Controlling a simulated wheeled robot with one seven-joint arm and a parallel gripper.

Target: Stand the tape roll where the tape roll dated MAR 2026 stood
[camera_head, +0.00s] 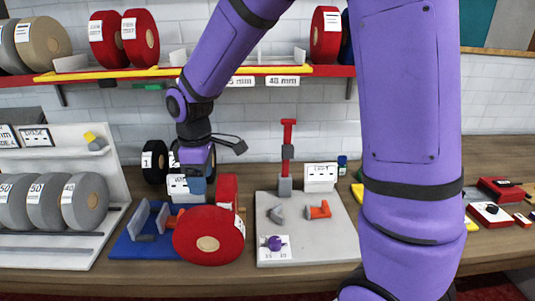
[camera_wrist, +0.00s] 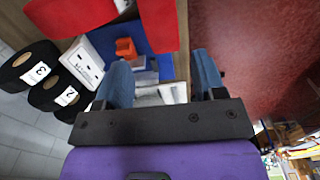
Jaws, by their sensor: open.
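Two red parts (camera_wrist: 158,22) show at the top of that view. On the shelf, two red rolls (camera_head: 108,42) stand left. Their dates are too small to read.
The yellow-edged shelf (camera_head: 190,72) has an empty stretch with grey dividers. A red roll (camera_head: 322,35) stands at its right. Grey rolls (camera_head: 84,200) fill a white rack at left. A grey board (camera_head: 330,240) with tools lies right. Black numbered rolls (camera_wrist: 28,66) stand near my gripper.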

